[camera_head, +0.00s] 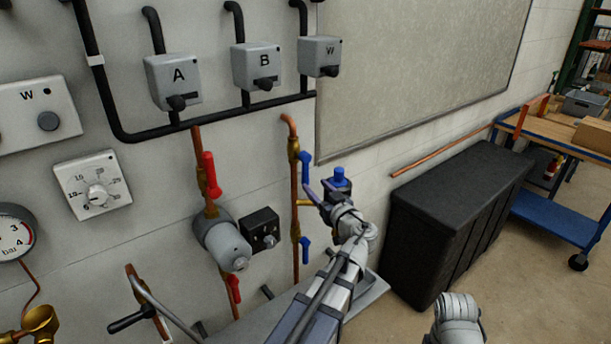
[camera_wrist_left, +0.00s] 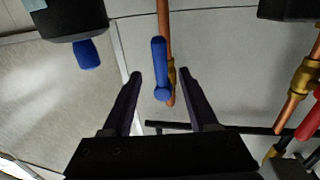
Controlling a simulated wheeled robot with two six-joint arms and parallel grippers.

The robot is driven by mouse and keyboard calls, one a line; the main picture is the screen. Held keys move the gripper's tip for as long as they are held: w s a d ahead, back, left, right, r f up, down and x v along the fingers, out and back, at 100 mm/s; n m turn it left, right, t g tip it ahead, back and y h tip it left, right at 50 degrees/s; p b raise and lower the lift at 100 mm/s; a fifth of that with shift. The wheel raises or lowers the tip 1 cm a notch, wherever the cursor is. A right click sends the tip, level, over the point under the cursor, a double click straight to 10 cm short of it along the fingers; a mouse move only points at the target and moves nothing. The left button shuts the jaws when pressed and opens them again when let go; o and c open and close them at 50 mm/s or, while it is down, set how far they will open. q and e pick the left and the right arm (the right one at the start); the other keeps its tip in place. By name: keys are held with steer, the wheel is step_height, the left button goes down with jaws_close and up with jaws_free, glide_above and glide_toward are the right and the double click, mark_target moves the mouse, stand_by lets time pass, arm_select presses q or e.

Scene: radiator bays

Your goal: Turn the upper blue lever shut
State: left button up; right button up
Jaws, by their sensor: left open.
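The upper blue lever (camera_head: 306,168) sits on a brass valve on the vertical copper pipe (camera_head: 295,215), its handle lying roughly along the pipe. In the left wrist view the blue lever (camera_wrist_left: 160,70) lies between my left gripper's two dark fingers, with space on both sides. My left gripper (camera_head: 319,190) is open, close to the lever in the head view, and is not closed on it. The lower blue lever (camera_head: 305,249) sits further down the same pipe. My right gripper is not in view.
A blue knob on a dark body (camera_head: 340,178) stands just right of the lever; it also shows in the left wrist view (camera_wrist_left: 88,54). A red lever (camera_head: 211,175) and a grey cylinder (camera_head: 226,243) are to the left. A black bin (camera_head: 450,220) stands right.

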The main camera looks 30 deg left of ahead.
mark_target(307, 176)
arm_select(q)
steer(key=shift+x, duration=3.95)
steer(key=shift+r, duration=0.15)
steer(key=shift+c, duration=0.3)
jaws_close()
